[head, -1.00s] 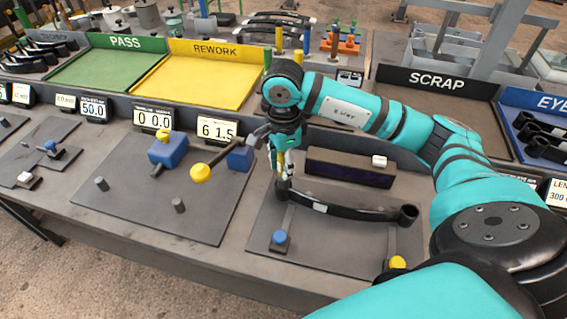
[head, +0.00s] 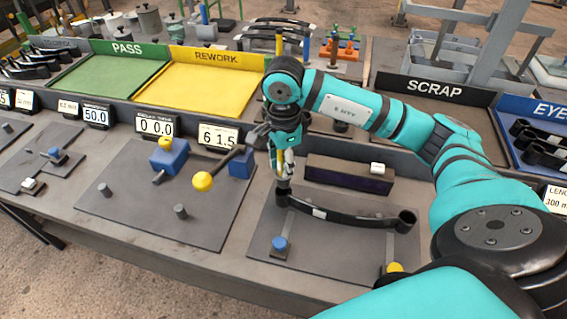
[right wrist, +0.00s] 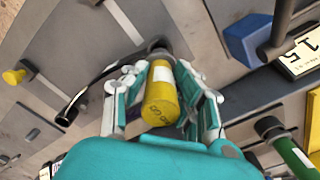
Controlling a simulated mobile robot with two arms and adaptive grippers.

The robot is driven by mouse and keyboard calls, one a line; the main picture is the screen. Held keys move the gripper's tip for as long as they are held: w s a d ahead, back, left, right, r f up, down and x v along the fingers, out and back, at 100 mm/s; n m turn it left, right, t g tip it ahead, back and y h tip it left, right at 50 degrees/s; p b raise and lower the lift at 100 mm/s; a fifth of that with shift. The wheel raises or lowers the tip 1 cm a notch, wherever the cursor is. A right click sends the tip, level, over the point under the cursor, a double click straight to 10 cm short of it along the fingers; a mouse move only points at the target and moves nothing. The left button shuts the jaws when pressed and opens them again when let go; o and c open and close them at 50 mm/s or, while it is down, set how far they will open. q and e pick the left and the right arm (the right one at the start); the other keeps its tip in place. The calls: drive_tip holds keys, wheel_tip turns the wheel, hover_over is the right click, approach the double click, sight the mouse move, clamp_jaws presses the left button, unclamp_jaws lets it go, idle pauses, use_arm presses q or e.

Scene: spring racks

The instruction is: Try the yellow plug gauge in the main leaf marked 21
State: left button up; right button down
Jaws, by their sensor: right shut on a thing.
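The main leaf (head: 350,219) is a dark curved bar with an eye at each end and a small pale label. It lies on a grey plate at the right of the bench. My right gripper (head: 284,178) is at its left eye, shut on the yellow plug gauge. In the right wrist view the gauge (right wrist: 161,98) stands between the fingers (right wrist: 163,85), with a white band and dark lettering on its near end. Its far end points at the eye (right wrist: 160,46); I cannot tell whether it is inside. The number 21 is not readable. My left gripper is out of view.
A dark box display (head: 349,174) stands behind the leaf. A blue-knobbed clamp (head: 279,246) is in front. A green gauge (right wrist: 298,156) shows in the wrist view. Green, yellow and dark trays line the back.

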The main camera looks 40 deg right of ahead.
drive_tip(key=shift+r, duration=0.1)
drive_tip(key=shift+r+p, duration=1.05)
drive_tip(key=shift+r, duration=0.9)
drive_tip(key=shift+d, duration=0.1)
